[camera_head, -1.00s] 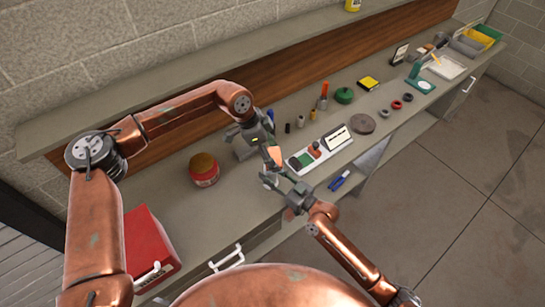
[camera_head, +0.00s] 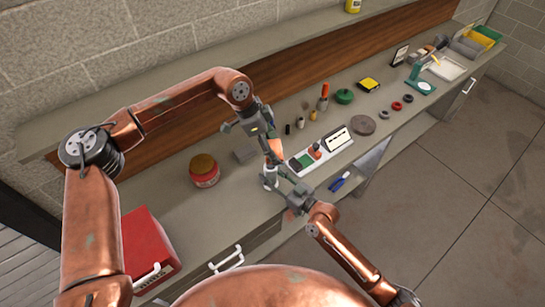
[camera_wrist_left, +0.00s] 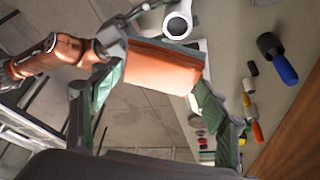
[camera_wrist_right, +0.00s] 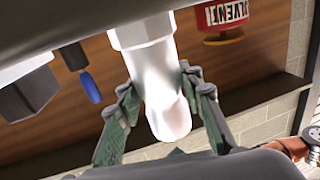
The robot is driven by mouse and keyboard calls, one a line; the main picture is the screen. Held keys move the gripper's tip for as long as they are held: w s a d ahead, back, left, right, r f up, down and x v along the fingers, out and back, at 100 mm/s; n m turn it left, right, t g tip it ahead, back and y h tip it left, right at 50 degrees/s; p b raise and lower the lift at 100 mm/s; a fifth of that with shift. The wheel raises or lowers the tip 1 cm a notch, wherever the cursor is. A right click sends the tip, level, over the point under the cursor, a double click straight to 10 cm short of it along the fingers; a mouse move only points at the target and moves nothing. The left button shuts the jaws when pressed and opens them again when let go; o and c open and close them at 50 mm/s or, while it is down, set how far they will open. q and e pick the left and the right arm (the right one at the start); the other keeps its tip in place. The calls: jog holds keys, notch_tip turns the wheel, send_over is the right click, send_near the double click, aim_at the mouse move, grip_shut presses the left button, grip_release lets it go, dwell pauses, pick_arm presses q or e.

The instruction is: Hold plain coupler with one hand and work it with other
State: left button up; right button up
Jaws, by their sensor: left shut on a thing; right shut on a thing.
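A shiny white-silver hollow fitting (camera_head: 270,179), which I take to be the plain coupler, is in my right gripper (camera_head: 279,180). The right wrist view shows its smooth tube (camera_wrist_right: 158,85) between the green fingers (camera_wrist_right: 158,92), with a hex collar at the top. My left gripper (camera_head: 272,148) is shut on an orange-brown block (camera_head: 276,150), just above the fitting. In the left wrist view the block (camera_wrist_left: 160,70) fills the space between the fingers. The fitting's round open end (camera_wrist_left: 177,24) shows just beyond it. I cannot tell whether block and fitting touch.
A red box (camera_head: 150,248) sits at the near left. Several small parts line the bench.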

jog(key=o, duration=1.4)
jog(key=v, duration=1.2)
